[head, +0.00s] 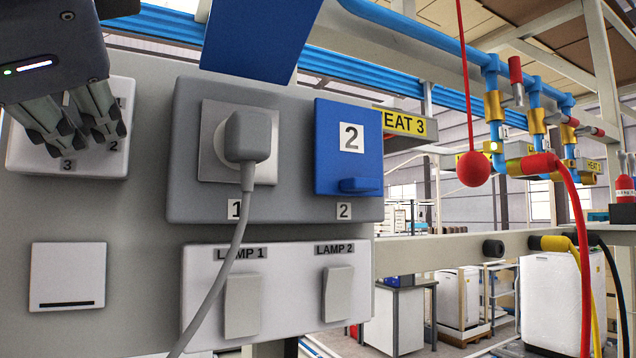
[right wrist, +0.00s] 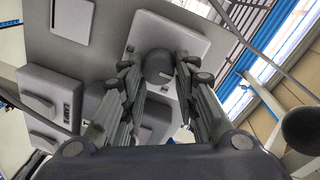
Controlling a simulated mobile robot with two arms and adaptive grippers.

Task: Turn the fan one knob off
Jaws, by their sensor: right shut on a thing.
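My right gripper (head: 88,132) is at the upper left of the head view, in front of a white dial plate (head: 20,155) marked with numbers, of which 2 and 3 can be read. In the right wrist view its fingers stand on both sides of a round dark grey knob (right wrist: 158,66) on that plate (right wrist: 190,40), shut on it. In the head view the knob is hidden behind the fingers. No fan label can be read. My left gripper is not in view.
Right of the dial, a grey box (head: 185,205) holds a plugged-in socket (head: 250,135) and a blue socket cover (head: 345,180). Its cable (head: 225,270) hangs over the lamp switches (head: 242,305). A white blank plate (head: 68,275) is below the dial. A red ball (head: 473,169) hangs at right.

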